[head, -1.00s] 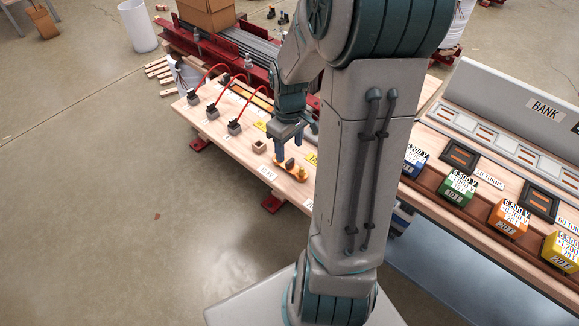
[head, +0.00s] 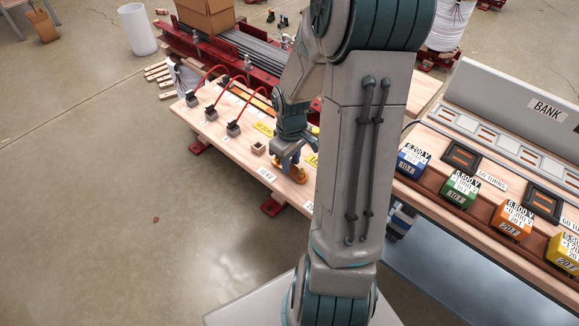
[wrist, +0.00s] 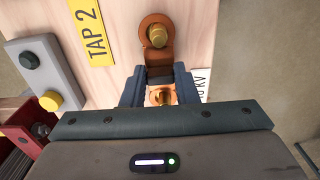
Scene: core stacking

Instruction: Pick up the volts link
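The volts link appears to be the orange-copper bar (wrist: 160,60) with a dark block (wrist: 160,76) in its middle. It lies flat over brass studs on the wooden board, beside the "TAP 2" label. In the head view its orange end (head: 300,176) shows below my gripper (head: 286,168). In the wrist view my gripper (wrist: 160,88) has one finger on each side of the dark block, very close to it. I cannot tell whether the fingers press on it. Part of the link's near end is hidden between the fingers and the gripper body.
A grey plate with a yellow knob (wrist: 50,101) is left of the link in the wrist view. Colored voltage blocks (head: 460,188) stand to the right, beyond my arm.

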